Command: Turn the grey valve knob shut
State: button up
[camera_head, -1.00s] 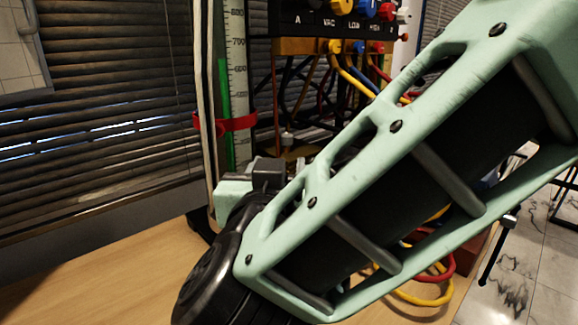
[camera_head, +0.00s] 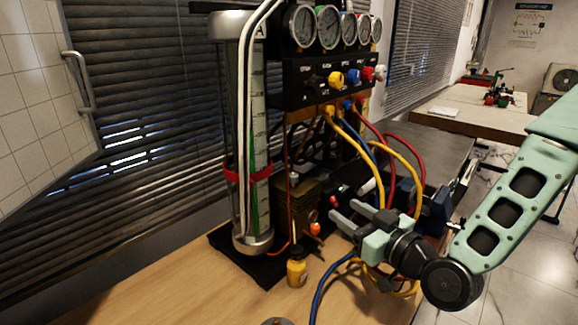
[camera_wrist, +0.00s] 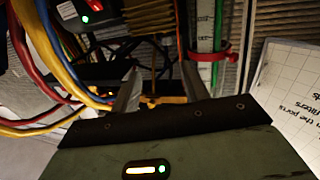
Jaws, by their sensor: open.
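The rig's valve panel (camera_head: 322,73) faces right of centre in the head view. A row of knobs runs along it: a dark one at the left end, then yellow (camera_head: 336,78), blue (camera_head: 353,76), red and pale. I cannot clearly make out which knob is the grey one. My gripper (camera_head: 343,209) is open and empty, in front of the rig's lower part, well below the panel and among the hoses. Its two grey fingers (camera_wrist: 160,82) stand apart in the wrist view, with nothing clearly between them.
Yellow (camera_head: 405,165), red and blue hoses loop around my gripper. A glass column with a red clamp (camera_head: 232,172) stands left of the panel. A small yellow bottle (camera_head: 297,273) stands on the wooden bench (camera_head: 180,290). The bench's left part is clear.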

aim_at(297, 179)
jog(key=shift+y, duration=0.4)
jog(key=p+x, duration=0.2)
jog(key=x, duration=0.5)
jog(key=p+x, duration=0.2)
jog(key=x, duration=0.6)
jog(key=shift+a+r+p, duration=0.1)
jog(key=shift+a+p, duration=0.2)
jog(key=shift+a, duration=0.15)
jog(key=shift+s, duration=0.1)
grip_shut()
